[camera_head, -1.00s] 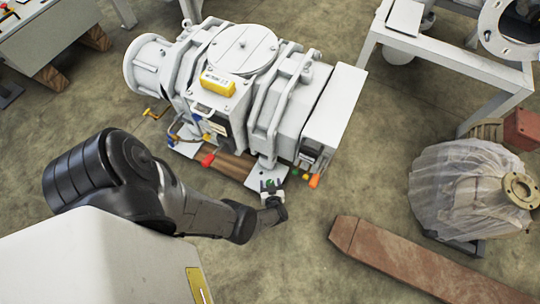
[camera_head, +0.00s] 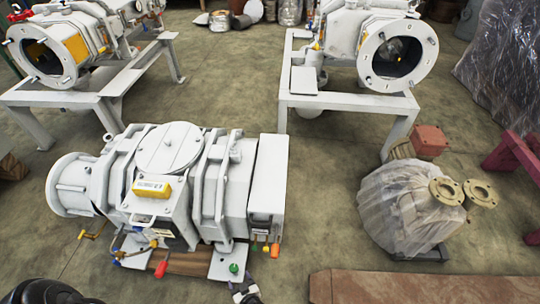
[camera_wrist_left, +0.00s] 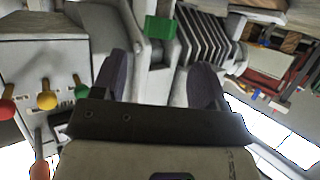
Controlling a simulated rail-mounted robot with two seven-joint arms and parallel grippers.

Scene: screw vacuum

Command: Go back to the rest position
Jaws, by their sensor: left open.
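My left gripper (camera_head: 244,291) is at the bottom edge of the head view, just in front of the white vacuum pump unit (camera_head: 170,190). Most of that arm is out of view; a dark part of it shows at the bottom left. In the left wrist view the two dark fingers (camera_wrist_left: 162,75) are apart, with nothing held between them. A green part (camera_wrist_left: 160,27) shows beyond the fingers; a green knob (camera_head: 233,268) is also near the gripper in the head view. My right gripper is not seen.
Red, yellow and green knobs (camera_wrist_left: 46,98) stick out at the left of the wrist view. A plastic-wrapped machine (camera_head: 410,208) stands to the right, near a brown beam (camera_head: 420,287). Frames with pumps (camera_head: 345,103) stand behind. Bare floor lies between.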

